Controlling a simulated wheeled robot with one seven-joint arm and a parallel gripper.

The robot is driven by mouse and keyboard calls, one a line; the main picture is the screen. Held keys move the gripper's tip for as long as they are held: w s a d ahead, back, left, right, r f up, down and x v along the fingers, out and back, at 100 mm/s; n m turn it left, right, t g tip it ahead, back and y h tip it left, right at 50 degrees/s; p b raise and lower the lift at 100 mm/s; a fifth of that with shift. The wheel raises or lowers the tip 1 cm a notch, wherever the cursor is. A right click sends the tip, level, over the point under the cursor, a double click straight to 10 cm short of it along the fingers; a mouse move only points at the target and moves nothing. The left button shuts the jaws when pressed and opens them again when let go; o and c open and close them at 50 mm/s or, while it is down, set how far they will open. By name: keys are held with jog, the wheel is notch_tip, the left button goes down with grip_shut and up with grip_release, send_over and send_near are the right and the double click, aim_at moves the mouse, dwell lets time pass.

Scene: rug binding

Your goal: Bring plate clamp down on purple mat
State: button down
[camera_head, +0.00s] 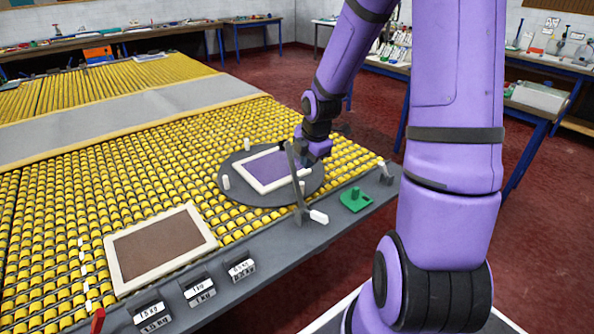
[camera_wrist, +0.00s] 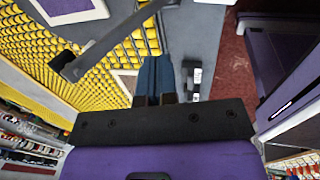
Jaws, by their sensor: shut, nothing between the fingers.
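The purple mat (camera_head: 268,167), edged in white, lies on a dark round disc (camera_head: 236,190) on the roller table. A corner of it shows at the top left of the wrist view (camera_wrist: 65,7). The plate clamp (camera_head: 296,178) is a grey bar standing raised and tilted at the near side of the disc, with a white end piece at its foot. In the wrist view the clamp bar (camera_wrist: 108,42) crosses the upper left. My gripper (camera_head: 300,148) is shut and empty, beside the mat and behind the bar in the head view. Its fingers (camera_wrist: 154,65) are apart from the bar.
A brown mat (camera_head: 158,247) in a white frame lies at the near left. Several labelled weights (camera_head: 198,290) stand along the grey table edge. A green block with a knob (camera_head: 355,199) sits right of the clamp. Small white pegs (camera_head: 226,182) stand around the disc.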

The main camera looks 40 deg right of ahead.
aim_at(295, 179)
jog(key=shift+w+f, duration=1.25)
jog(key=shift+f, duration=0.3)
jog(key=shift+w+f, duration=1.2)
jog(key=shift+f, duration=0.3)
jog(key=shift+a, duration=0.1)
